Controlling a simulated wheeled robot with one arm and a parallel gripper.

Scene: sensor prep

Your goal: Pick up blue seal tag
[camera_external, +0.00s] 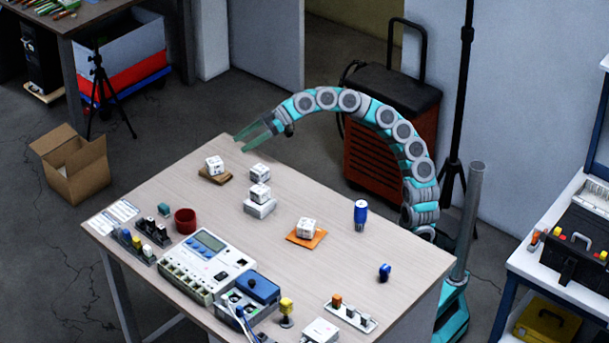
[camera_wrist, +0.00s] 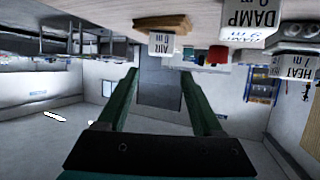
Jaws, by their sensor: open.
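A small, rounded dark-blue piece (camera_external: 385,272), which looks like the blue seal tag, sits on the right part of the table (camera_external: 330,275), near its right edge. I cannot make out its details. My gripper (camera_external: 241,142) is above the table's far left edge, a long way to the upper left of the blue piece. Its two green fingers are spread with nothing between them; they also show in the wrist view (camera_wrist: 159,75). The blue piece is not in the wrist view, which looks upside down across the table.
A blue-and-grey cylinder (camera_external: 361,214) stands behind the blue piece. White labelled cubes stand on an orange mat (camera_external: 293,237), a wooden board (camera_external: 222,180) and a white block (camera_external: 260,208). A red cup (camera_external: 185,221) and devices fill the left and front. The table around the blue piece is clear.

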